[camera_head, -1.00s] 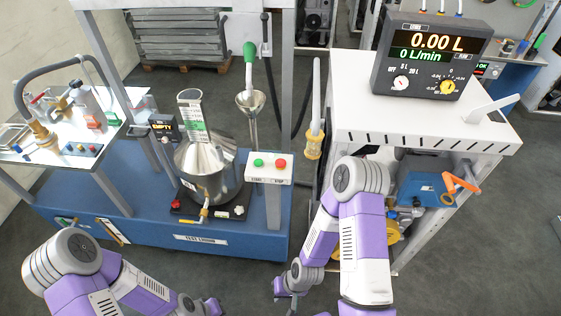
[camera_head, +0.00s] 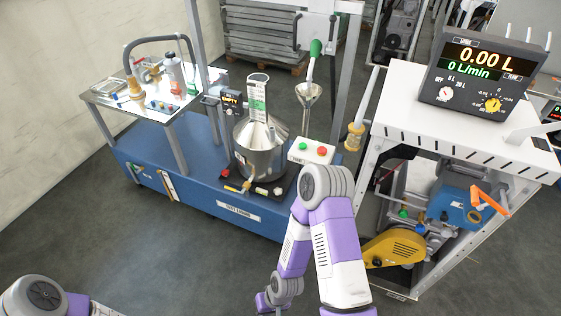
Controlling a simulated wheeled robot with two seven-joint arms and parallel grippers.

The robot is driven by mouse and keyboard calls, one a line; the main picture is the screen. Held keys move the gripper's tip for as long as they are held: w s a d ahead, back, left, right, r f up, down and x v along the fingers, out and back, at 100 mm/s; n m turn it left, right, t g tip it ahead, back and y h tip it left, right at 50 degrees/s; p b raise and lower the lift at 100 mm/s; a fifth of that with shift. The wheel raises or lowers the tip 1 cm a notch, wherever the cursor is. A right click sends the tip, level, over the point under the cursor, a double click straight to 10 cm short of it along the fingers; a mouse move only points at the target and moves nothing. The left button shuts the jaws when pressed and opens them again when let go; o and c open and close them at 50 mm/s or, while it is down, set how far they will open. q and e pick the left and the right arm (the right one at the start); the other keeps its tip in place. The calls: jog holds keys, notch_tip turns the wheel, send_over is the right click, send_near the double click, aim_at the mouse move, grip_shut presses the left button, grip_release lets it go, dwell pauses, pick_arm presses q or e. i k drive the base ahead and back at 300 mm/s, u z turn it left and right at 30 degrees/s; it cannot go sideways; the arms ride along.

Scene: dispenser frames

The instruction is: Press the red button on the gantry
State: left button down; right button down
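The red button (camera_head: 322,150) sits on the right side of a white control box (camera_head: 311,158), with a green button (camera_head: 303,146) to its left. The box is at the front of the grey gantry frame (camera_head: 347,75), near its right post. My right arm stands in front of the box, with its elbow just below it. The end of my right arm (camera_head: 268,302) shows at the bottom edge, well below the button and apart from it. Its fingers are too small and cut off to tell. Only a piece of my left arm shows at the bottom left; its gripper is out of view.
A white cabinet (camera_head: 420,120) with a display (camera_head: 480,75) stands right. A side table (camera_head: 110,100) holds bottles. Floor in front is clear.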

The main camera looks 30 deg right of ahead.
aim_at(321, 150)
jog(key=u, duration=0.6)
jog(key=k, duration=0.8)
jog(key=u, duration=0.3)
jog(key=i, duration=1)
jog(key=z, duration=1.2)
jog(key=i, duration=1.3)
jog(key=z, duration=1.65)
jog(key=i, duration=0.35)
jog(key=z, duration=0.35)
